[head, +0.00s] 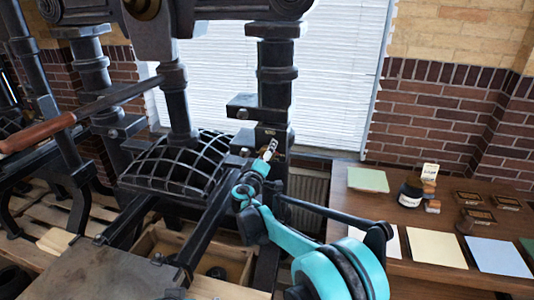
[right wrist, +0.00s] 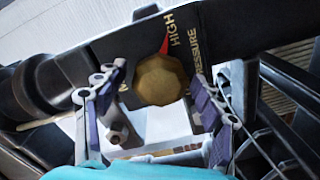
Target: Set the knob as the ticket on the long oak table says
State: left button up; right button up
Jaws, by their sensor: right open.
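The knob (right wrist: 159,80) is a faceted brass-coloured knob on a dark plate of the press. A red pointed mark shows just above it, beside the word HIGH; PRESSURE is lettered to its right, and lettering on its left is mostly hidden. My right gripper (right wrist: 157,92) is open, its fingers on either side of the knob with visible gaps. In the head view my right gripper (head: 266,157) is at the press's right column. A small cream card (head: 430,170), perhaps the ticket, stands on the long table (head: 345,205); its writing is too small to read. My left gripper is not in view.
The black hand press (head: 277,75) fills the middle, with a wood-handled lever (head: 85,110) at left. The table also holds an ink jar (head: 411,192), stamps and coloured paper sheets (head: 437,248). A wooden box (head: 225,256) lies under the press.

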jog(key=v, duration=1.1)
jog(key=shift+s, duration=0.25)
jog(key=s+d+f+m+g+b, duration=0.1)
jog(key=s+d+f+m+g, duration=0.15)
jog(key=s+d, duration=0.5)
jog(key=s+d+f+m+g+b, duration=0.15)
jog(key=s+d+g, duration=0.3)
jog(key=d, duration=0.65)
jog(key=s+f+m+g+y, duration=0.1)
jog(key=s+f, duration=0.3)
jog(key=s, duration=0.3)
jog(key=s+d+f+m+g+y, duration=0.1)
jog(key=s+f, duration=0.3)
jog(key=s, duration=0.4)
jog(key=s+d+f+m+g+y, duration=0.1)
jog(key=s+f+m+y, duration=0.1)
jog(key=s, duration=0.6)
jog(key=shift+f+m+y, duration=0.3)
jog(key=shift+f+m, duration=0.1)
jog(key=shift+f, duration=0.5)
jog(key=shift+d, duration=0.1)
